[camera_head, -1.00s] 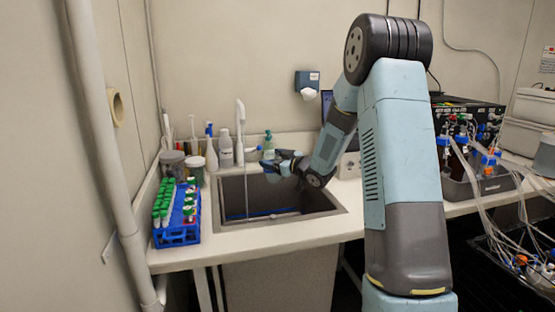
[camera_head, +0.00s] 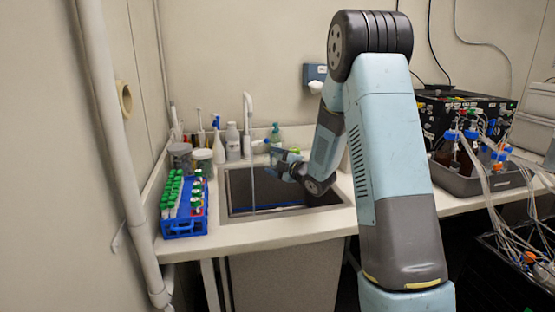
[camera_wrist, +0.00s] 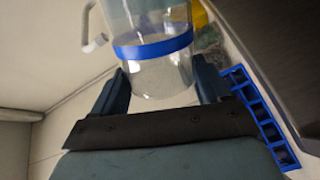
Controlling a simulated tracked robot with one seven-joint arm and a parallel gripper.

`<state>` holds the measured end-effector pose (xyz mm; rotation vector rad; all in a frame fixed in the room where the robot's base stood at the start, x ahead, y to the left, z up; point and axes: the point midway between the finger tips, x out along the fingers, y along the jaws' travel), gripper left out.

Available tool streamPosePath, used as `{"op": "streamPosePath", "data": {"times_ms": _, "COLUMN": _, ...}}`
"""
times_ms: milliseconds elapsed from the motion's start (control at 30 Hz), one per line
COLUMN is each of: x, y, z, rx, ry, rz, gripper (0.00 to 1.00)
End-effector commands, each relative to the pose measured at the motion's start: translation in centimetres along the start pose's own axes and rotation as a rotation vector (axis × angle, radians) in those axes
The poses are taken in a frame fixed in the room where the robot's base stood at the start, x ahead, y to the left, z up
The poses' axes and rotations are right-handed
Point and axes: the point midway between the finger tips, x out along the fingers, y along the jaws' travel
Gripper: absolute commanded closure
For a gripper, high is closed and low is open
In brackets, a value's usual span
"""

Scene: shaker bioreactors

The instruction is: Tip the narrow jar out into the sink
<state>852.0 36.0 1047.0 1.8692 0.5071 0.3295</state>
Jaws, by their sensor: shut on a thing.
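My gripper (camera_wrist: 162,84) is shut on the narrow jar (camera_wrist: 160,78), a clear cylinder with a blue band, which sits between both fingers in the wrist view. The jar's far end runs out of the top of that view. I cannot tell whether there is liquid in it. In the head view my gripper (camera_head: 283,163) is over the back part of the sink (camera_head: 238,203), beside the tap's stream line. The jar is too small to make out clearly there. The sink is a dark basin set in the white counter.
A white tap (camera_head: 247,122) stands behind the sink. A blue rack (camera_head: 184,228) of green-capped tubes is to its left. Bottles (camera_head: 232,141) and grey-lidded jars (camera_head: 181,156) stand at the back left. A tray with tubed bottles (camera_head: 470,181) is on the right.

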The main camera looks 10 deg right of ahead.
Motion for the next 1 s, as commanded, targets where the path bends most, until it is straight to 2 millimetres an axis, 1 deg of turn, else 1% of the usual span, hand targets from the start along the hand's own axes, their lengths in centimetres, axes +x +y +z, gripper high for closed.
{"op": "streamPosePath", "data": {"times_ms": 567, "x": 0.1, "y": -2.6, "z": 0.8, "rx": -0.558, "ry": -0.001, "rz": 0.027, "gripper": 0.79}}
{"op": "streamPosePath", "data": {"times_ms": 700, "x": 0.0, "y": -3.1, "z": 1.3, "rx": -0.692, "ry": -0.001, "rz": 0.033, "gripper": 0.79}}
{"op": "streamPosePath", "data": {"times_ms": 900, "x": 0.0, "y": -3.5, "z": 1.7, "rx": -0.828, "ry": -0.001, "rz": 0.041, "gripper": 0.79}}
{"op": "streamPosePath", "data": {"times_ms": 1000, "x": 0.0, "y": -3.6, "z": 1.8, "rx": -0.862, "ry": -0.001, "rz": 0.043, "gripper": 0.79}}
